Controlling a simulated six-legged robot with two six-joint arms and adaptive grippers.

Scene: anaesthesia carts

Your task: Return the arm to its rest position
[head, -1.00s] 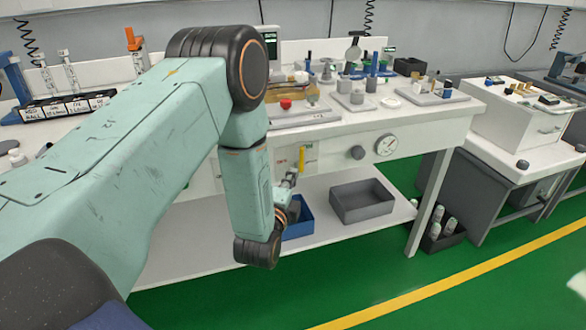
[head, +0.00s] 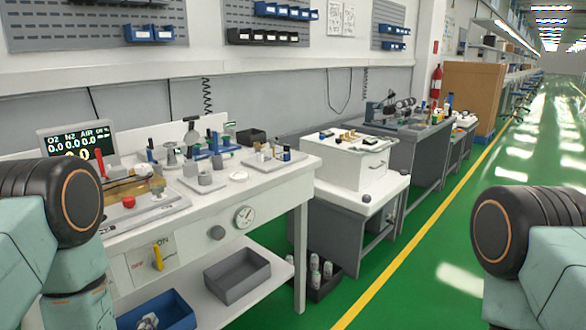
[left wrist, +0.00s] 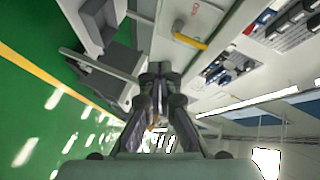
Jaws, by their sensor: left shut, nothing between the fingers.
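My left arm (head: 50,215) comes in at the left edge of the head view, bent at a dark round joint in front of the workbench (head: 255,185). Its forearm drops out of the bottom of the picture. In the left wrist view my left gripper (left wrist: 159,70) has its fingers together, with nothing between them. The bench's front panel with the yellow handle (left wrist: 190,41) shows beyond the fingertips. My right arm (head: 535,235) shows at the right edge of the head view; its gripper is out of view.
On the lower shelf are a blue bin (head: 178,312) and a grey bin (head: 237,277). A white cart (head: 352,165) stands right of the workbench. Green floor (head: 420,285) with a yellow line is open at the right. Wall racks hang behind.

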